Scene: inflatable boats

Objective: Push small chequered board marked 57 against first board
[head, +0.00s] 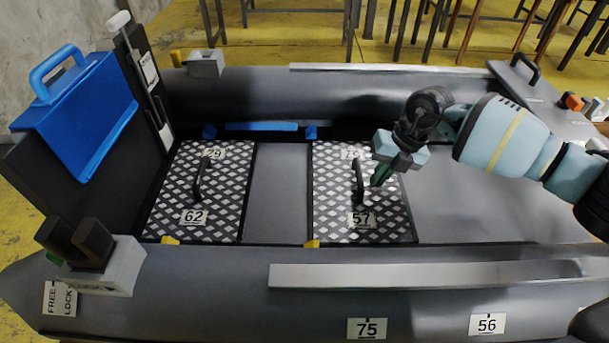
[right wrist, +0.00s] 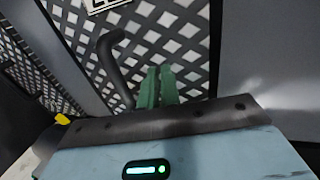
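The small chequered board marked 57 (head: 335,215) lies in the floor of the grey boat, with a dark upright handle (head: 359,181) on it. The first board, marked 62 (head: 225,215), lies to its left, and a plain grey strip of floor shows between them. My right gripper (head: 381,179) is over the board marked 57, just right of its handle. In the right wrist view its green fingers (right wrist: 158,86) are together with nothing visible between them, and the handle (right wrist: 115,68) stands beside them. I cannot tell whether they touch it. My left gripper is not in view.
The boat's side tubes (head: 200,268) border the floor in front and behind. A blue case (head: 85,115) stands at the left end. A grey control box (head: 105,268) sits on the near tube. Bare grey floor (head: 460,205) lies right of the board marked 57.

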